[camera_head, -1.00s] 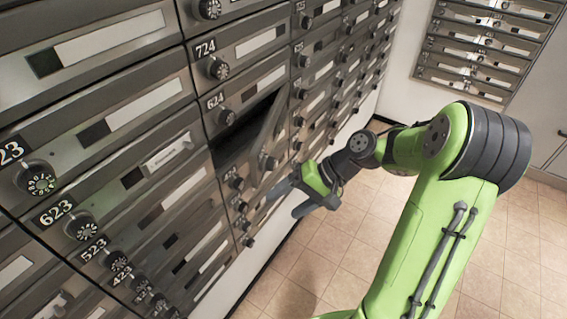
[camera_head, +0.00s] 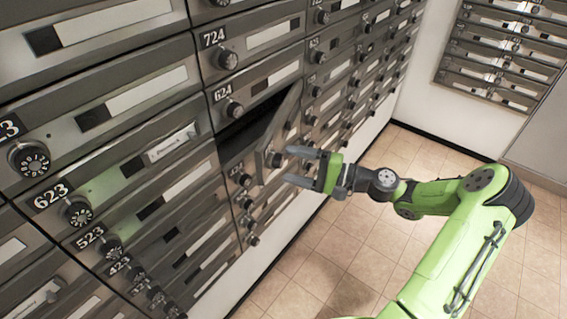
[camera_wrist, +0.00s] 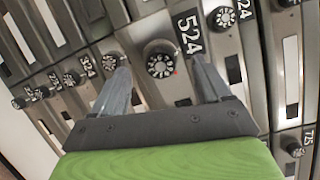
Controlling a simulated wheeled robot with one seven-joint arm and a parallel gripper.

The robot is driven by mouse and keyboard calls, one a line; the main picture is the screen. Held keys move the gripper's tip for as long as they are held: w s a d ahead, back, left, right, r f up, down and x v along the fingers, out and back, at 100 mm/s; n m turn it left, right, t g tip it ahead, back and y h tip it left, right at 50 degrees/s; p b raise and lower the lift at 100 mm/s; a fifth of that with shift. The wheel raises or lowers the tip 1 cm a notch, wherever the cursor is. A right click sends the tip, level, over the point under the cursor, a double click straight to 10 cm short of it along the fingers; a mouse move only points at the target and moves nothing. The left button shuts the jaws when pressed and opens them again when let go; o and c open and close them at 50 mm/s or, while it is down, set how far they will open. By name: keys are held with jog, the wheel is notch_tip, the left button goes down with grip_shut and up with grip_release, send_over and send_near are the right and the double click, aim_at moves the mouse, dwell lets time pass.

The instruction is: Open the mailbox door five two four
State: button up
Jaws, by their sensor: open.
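Mailbox door 524 (camera_head: 279,128) is swung partly open, hinged out from its dark slot below the 624 door. Its round dial knob (camera_head: 274,158) sits near the door's outer lower part. In the wrist view, the 524 label (camera_wrist: 187,33) and the dial knob (camera_wrist: 160,62) face me. My gripper (camera_head: 296,166) is open, with its fingers pointing at the knob. In the wrist view the open fingers (camera_wrist: 161,72) appear on either side of the knob. I cannot tell if they touch it.
Door 624 (camera_head: 262,88) is shut just above the opening, and door 623 (camera_head: 120,185) is shut to the left. More mailbox rows run along the wall. A second mailbox bank (camera_head: 500,50) hangs on the far wall. The tiled floor (camera_head: 300,285) is clear.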

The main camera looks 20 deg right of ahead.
aim_at(282, 163)
jog(key=x, duration=0.3)
jog(key=shift+w+a, duration=0.1)
jog(key=shift+a, duration=0.05)
jog(key=shift+c, duration=0.2)
grip_shut()
